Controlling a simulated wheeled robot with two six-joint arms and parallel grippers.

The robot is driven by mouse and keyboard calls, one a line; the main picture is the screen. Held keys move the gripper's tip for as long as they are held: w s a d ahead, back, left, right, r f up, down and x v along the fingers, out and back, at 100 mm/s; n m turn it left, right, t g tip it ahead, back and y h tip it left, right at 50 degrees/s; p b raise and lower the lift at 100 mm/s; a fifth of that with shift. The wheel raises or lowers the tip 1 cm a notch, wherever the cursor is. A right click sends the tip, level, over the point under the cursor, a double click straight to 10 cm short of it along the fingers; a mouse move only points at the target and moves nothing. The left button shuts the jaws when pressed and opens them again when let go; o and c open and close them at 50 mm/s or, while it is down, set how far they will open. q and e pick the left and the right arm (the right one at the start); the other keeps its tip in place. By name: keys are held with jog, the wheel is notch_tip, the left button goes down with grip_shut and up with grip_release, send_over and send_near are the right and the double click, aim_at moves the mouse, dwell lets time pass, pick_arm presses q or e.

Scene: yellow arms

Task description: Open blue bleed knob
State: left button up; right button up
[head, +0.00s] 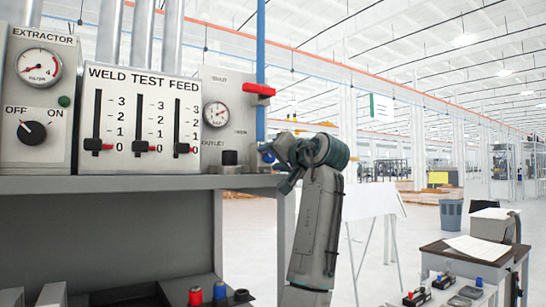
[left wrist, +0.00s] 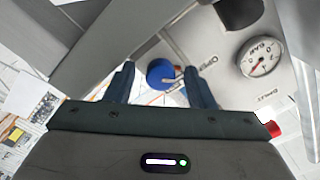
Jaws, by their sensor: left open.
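The blue bleed knob (left wrist: 160,72) shows in the left wrist view as a round blue cap between the two fingers. In the head view only a small blue part of the knob (head: 266,154) shows, low at the right edge of the gauge panel, mostly hidden behind my gripper. My left gripper (head: 279,165) is open beside it, pointing at the panel. In the left wrist view the fingers of the left gripper (left wrist: 159,78) stand on either side of the knob with gaps; contact is not visible. My right gripper is not in view.
The panel's pressure gauge (head: 216,114) and red handle (head: 259,89) on the blue pipe (head: 260,45) are close by. The weld test feed panel (head: 140,120) stands left on a grey shelf (head: 100,184). A side table (head: 468,262) stands at right.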

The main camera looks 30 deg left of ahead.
pick_arm(q)
jog(key=c, duration=1)
jog(key=shift+m, duration=0.4)
jog(key=m+b, duration=0.1)
jog(key=m, duration=0.2)
jog(key=shift+m, duration=0.4)
jog(key=m+b, duration=0.1)
jog(key=m, duration=0.3)
jog(key=shift+m, duration=0.3)
jog(key=m+b, duration=0.1)
jog(key=m, duration=0.4)
jog(key=shift+m+b, duration=0.3)
jog(key=shift+m, duration=1.8)
jog(key=o, duration=1)
